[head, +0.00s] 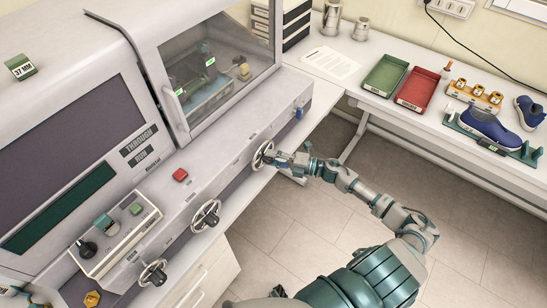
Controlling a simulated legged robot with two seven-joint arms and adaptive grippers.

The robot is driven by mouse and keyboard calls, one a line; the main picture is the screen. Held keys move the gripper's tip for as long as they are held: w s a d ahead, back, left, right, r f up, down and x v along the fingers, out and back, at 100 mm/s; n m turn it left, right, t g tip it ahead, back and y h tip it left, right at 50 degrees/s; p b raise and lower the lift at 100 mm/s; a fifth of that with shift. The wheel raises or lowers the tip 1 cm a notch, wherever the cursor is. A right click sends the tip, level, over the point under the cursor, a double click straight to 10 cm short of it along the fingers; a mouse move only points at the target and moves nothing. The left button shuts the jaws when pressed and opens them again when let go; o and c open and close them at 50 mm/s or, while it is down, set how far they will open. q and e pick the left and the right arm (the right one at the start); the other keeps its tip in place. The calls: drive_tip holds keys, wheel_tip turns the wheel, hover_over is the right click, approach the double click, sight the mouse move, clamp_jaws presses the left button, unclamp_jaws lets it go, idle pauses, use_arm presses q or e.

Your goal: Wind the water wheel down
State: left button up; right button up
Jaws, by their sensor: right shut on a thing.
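The machine has a row of spoked hand wheels along its sloping front edge. My right gripper (274,158) is at the farthest hand wheel (261,152), shut on its rim or handle; the fingers hide part of the wheel. I take this as the water wheel, but no label on it is readable. The middle hand wheel (205,217) and the nearest hand wheel (152,274) are untouched, each with a dark handle.
A glass-fronted chamber (225,85) sits above the wheels. A red button (180,175) and a control box (115,230) are on the ledge. The right bench holds a green tray (386,76), a red tray (418,90) and blue shoes (490,128). Floor between is clear.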

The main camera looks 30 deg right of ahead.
drive_tip(key=shift+f, duration=0.15)
drive_tip(key=o, duration=1.1)
drive_tip(key=shift+a, duration=0.1)
drive_tip(key=shift+o, duration=0.2)
drive_tip(key=v, duration=1.1)
drive_tip(key=shift+s+d, duration=0.25)
drive_tip(key=shift+d, duration=0.05)
